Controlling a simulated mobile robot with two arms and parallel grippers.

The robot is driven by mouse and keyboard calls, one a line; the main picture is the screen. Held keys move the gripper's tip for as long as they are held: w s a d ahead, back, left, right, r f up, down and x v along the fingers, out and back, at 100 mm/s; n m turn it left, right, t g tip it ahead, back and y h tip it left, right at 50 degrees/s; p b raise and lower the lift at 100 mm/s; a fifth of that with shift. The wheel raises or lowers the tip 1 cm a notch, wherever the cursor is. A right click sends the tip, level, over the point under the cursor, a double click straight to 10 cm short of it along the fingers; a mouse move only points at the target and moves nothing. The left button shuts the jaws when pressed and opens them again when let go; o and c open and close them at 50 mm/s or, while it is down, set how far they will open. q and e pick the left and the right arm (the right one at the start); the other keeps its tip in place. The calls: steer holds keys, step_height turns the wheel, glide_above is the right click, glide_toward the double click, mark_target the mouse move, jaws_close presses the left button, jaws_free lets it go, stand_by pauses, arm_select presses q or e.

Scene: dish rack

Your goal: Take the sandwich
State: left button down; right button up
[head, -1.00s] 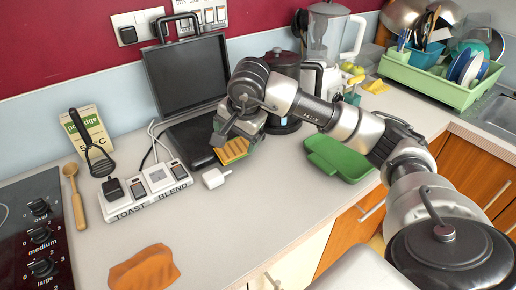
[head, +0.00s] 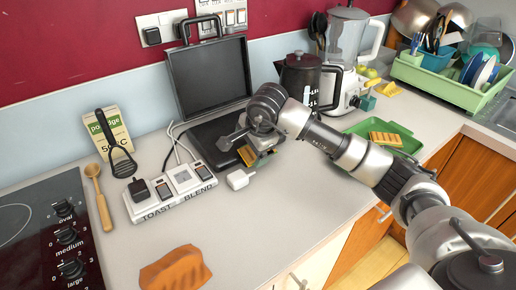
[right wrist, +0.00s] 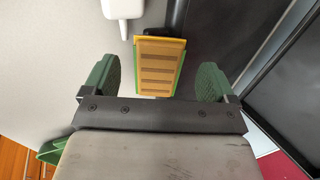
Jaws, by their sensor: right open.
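A flat yellow-brown sandwich (head: 247,156) with grill marks is at the front edge of the open black grill (head: 210,141). The right wrist view shows it (right wrist: 160,65) with dark stripes on top and green along its edges. My right gripper (head: 252,140) is over the grill's lower plate and partly hides the sandwich. In the right wrist view, the green fingers of the right gripper (right wrist: 157,83) are apart, with the sandwich just beyond and between them. A second striped sandwich (head: 385,139) lies on the green tray (head: 408,132). My left gripper is not in view.
The kettle (head: 302,78) and blender (head: 345,45) stand behind my right arm. An orange-brown lump (head: 175,270) lies at the front. The counter's middle is clear.

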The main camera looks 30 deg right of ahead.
mark_target(250, 153)
steer(key=shift+x, duration=1.5)
steer(key=shift+c, duration=0.4)
steer(key=shift+d, duration=0.1)
steer(key=c, duration=0.9)
steer(key=shift+r, duration=0.1)
steer(key=shift+c, duration=0.2)
